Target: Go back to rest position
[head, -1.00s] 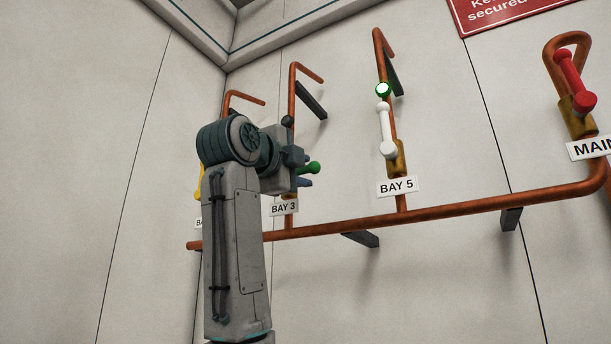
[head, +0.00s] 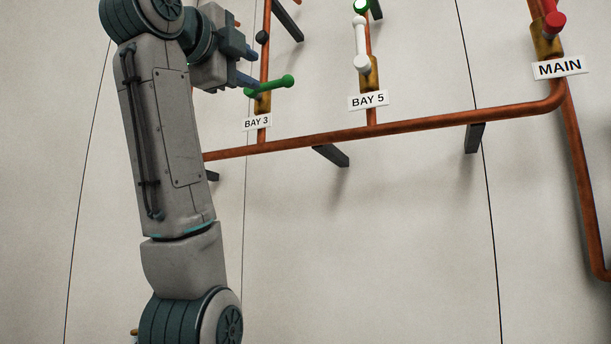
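My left gripper (head: 248,66) is at the upper left, in front of the wall near the BAY 3 pipe. Its fingers look apart, with nothing seen between them. The green BAY 3 valve handle (head: 270,86) lies nearly level just below and right of the fingers; whether they touch it cannot be told. My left arm rises from the bottom left and hides part of the wall and the pipe's left end. My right gripper is not in view.
A copper pipe (head: 420,119) runs along the wall on dark brackets (head: 330,155). BAY 5 has an upright white handle (head: 361,43). MAIN has a red handle (head: 553,22), cut off at the top. The wall below the pipe is bare.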

